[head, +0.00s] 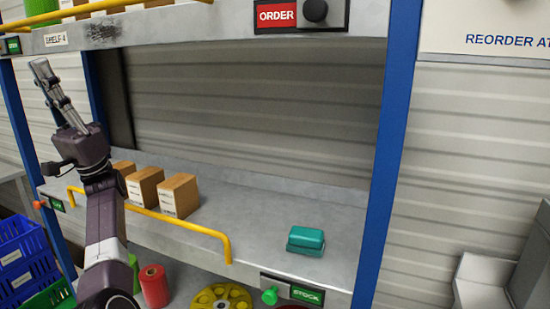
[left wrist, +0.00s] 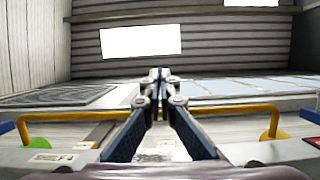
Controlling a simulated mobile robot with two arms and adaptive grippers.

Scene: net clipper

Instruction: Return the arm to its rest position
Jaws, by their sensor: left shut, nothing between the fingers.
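My left arm rises from the bottom left in the head view, in front of the shelf unit. My left gripper (head: 40,64) points up, at the left beneath the upper shelf's front edge. Its fingers are together and empty. In the left wrist view the gripper (left wrist: 160,73) shows the two fingertips meeting, with nothing between them. My right gripper is not in view.
The middle shelf (head: 265,215) holds cardboard boxes (head: 179,196) and a teal case (head: 305,240). A yellow rail (head: 180,221) runs along its front, partly behind my arm. Blue crates (head: 22,262) stand at lower left. A blue post (head: 385,150) stands right.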

